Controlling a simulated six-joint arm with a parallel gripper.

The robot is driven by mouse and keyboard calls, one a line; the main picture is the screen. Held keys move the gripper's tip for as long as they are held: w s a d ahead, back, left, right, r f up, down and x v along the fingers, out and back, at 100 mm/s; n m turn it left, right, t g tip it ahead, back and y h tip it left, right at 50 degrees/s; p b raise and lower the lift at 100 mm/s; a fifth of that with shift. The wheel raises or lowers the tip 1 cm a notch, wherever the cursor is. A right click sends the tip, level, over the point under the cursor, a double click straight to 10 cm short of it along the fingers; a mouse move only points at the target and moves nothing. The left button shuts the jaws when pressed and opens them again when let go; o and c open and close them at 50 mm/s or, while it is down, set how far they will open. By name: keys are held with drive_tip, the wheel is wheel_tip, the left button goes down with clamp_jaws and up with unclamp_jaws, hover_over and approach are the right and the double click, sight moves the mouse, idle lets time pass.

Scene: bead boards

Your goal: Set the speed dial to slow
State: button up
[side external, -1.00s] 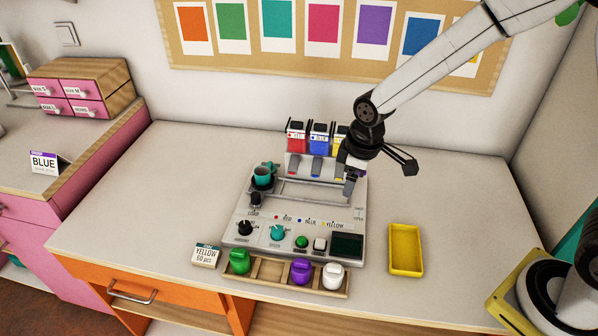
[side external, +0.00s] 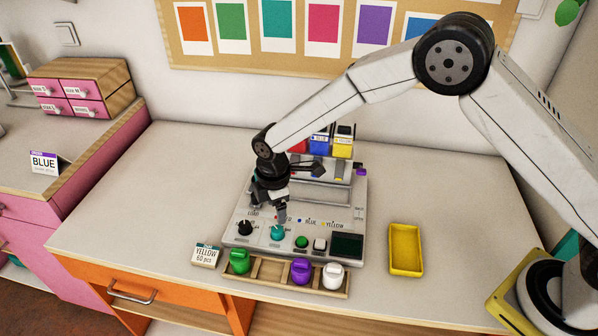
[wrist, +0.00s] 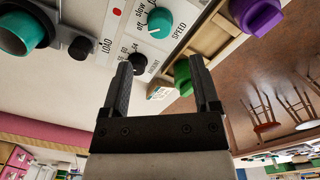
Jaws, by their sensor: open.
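The speed dial (side external: 278,232) is a round teal knob on the front panel of the grey bead machine (side external: 322,226). In the wrist view the speed dial (wrist: 160,22) sits beyond my fingertips, beside the printed words SPEED, off and slow. I cannot tell surely which mark its pointer faces. My gripper (side external: 281,214) points down just above and behind the dial in the side view, partly over the machine. In the wrist view my gripper (wrist: 160,68) is open and empty, with the dial not between the fingers.
A black amount knob (side external: 244,228) is left of the dial; a green button (side external: 302,242) is right. Green (side external: 239,261), purple (side external: 301,271) and white (side external: 333,275) knobs stand in a wooden rack in front. A yellow tray (side external: 406,250) lies right, with bare table around it.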

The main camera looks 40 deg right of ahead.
sight(277, 230)
drive_tip(key=shift+f, duration=0.1)
drive_tip(key=shift+w+f, duration=0.1)
drive_tip(key=shift+f, duration=3.7)
clamp_jaws()
